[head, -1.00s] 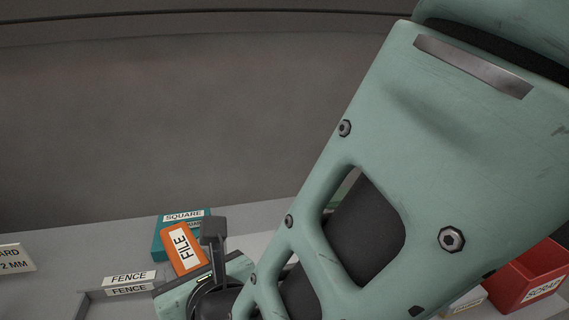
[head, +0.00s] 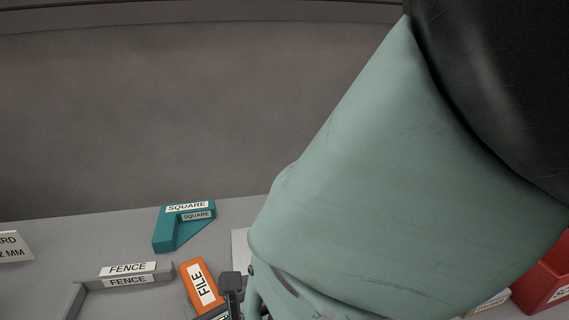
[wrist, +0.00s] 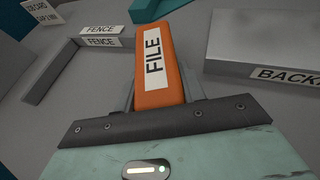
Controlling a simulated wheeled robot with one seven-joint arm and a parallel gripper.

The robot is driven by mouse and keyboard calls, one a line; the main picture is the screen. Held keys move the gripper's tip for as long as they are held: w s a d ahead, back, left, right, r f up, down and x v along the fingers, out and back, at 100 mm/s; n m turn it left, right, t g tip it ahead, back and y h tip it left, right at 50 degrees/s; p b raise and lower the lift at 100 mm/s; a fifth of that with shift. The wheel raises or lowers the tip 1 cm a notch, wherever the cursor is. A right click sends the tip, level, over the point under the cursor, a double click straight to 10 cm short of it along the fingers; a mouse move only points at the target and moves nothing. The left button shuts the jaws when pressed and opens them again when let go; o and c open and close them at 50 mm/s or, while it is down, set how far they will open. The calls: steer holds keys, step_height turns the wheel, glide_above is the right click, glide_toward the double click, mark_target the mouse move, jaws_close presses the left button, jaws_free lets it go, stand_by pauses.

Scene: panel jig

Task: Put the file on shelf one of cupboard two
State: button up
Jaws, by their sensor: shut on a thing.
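The orange file (head: 198,284), a block with a white FILE label, shows low in the head view, left of my arm. It also shows in the wrist view (wrist: 168,46), standing out from between the jaws. My gripper (wrist: 163,97) is shut on the file; in the head view only a dark finger (head: 231,284) shows beside it, and my arm hides the rest. Neither cupboard two nor its shelf one is in view.
A teal square (head: 165,232) lies on the grey table behind the file. A grey fence (head: 140,277) is to the left, and a card stands at the far left. A red bin (head: 545,285) is at the right. A grey block labelled BACK (wrist: 250,50) is right of the file in the wrist view.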

steer(key=shift+f, duration=0.45)
steer(key=shift+f, duration=0.1)
steer(key=shift+f+b, duration=0.1)
steer(key=shift+b, duration=0.2)
steer(key=o, duration=1.2)
